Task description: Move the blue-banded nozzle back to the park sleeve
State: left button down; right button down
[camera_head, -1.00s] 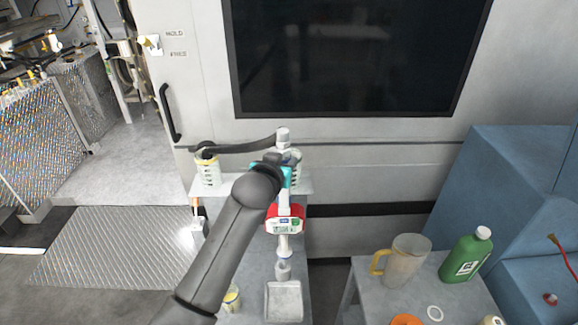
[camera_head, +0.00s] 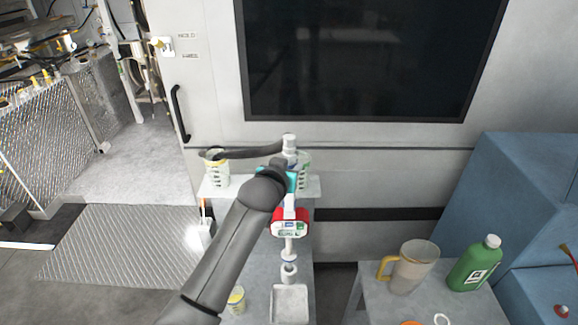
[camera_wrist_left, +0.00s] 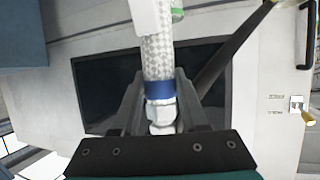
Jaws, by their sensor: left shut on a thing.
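The nozzle (camera_head: 290,224) has a red and white metering body with a small display, and it hangs roughly upright, spout down. In the left wrist view its blue band (camera_wrist_left: 159,90) sits on the braided hose above a metal fitting. My left gripper (camera_head: 290,180) is shut on this part, with a dark finger on each side; the arm partly covers it in the head view. A short grey upright sleeve (camera_head: 289,274) stands directly below the spout in the head view. Whether the spout tip touches it or is just above cannot be told. My right gripper is out of view.
A grey tray (camera_head: 290,303) lies in front of the sleeve, with a yellow-lidded jar (camera_head: 236,298) at its left. A shelf (camera_head: 212,192) behind holds a tin (camera_head: 216,170). A side table at right carries a pitcher (camera_head: 412,268) and a green bottle (camera_head: 475,265).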

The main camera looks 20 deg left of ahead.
pick_arm(q)
jog(key=shift+r, duration=0.1)
jog(key=shift+f+b, duration=0.7)
jog(key=shift+f, duration=0.35)
jog(key=shift+f+b, duration=0.65)
jog(key=shift+f, duration=0.55)
jog(key=shift+w+f+b, duration=0.1)
jog(key=shift+f+b, duration=0.85)
jog(key=shift+f, duration=0.75)
